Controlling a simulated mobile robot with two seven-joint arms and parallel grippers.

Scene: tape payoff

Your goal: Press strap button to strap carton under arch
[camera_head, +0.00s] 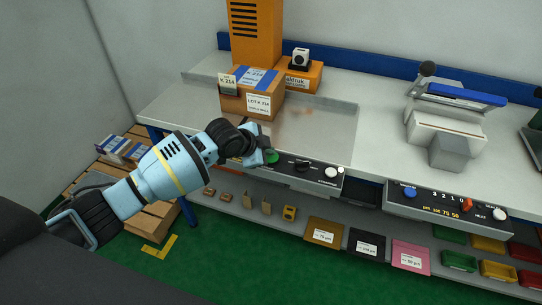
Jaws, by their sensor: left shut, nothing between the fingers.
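A brown carton (252,98) with blue tape and "LOT K 214" labels sits on the left part of the steel bench top, at the foot of the orange arch (256,35). The strapping machine's control panel (318,168) runs along the bench's front edge, with a green button (271,156) at its left end, a black knob and white buttons. My left gripper (268,157) is shut and empty, its tip at the green button. I cannot tell whether it touches. The gripper and wrist hide the panel's left end. My right gripper is not in view.
A sealer (445,130) with a blue bar stands on the bench at right, above a second panel (440,202). A lower shelf holds small blocks, sleeves (368,245) and coloured bins (487,243). A pallet with boxes (122,148) stands at left. The steel top before the carton is clear.

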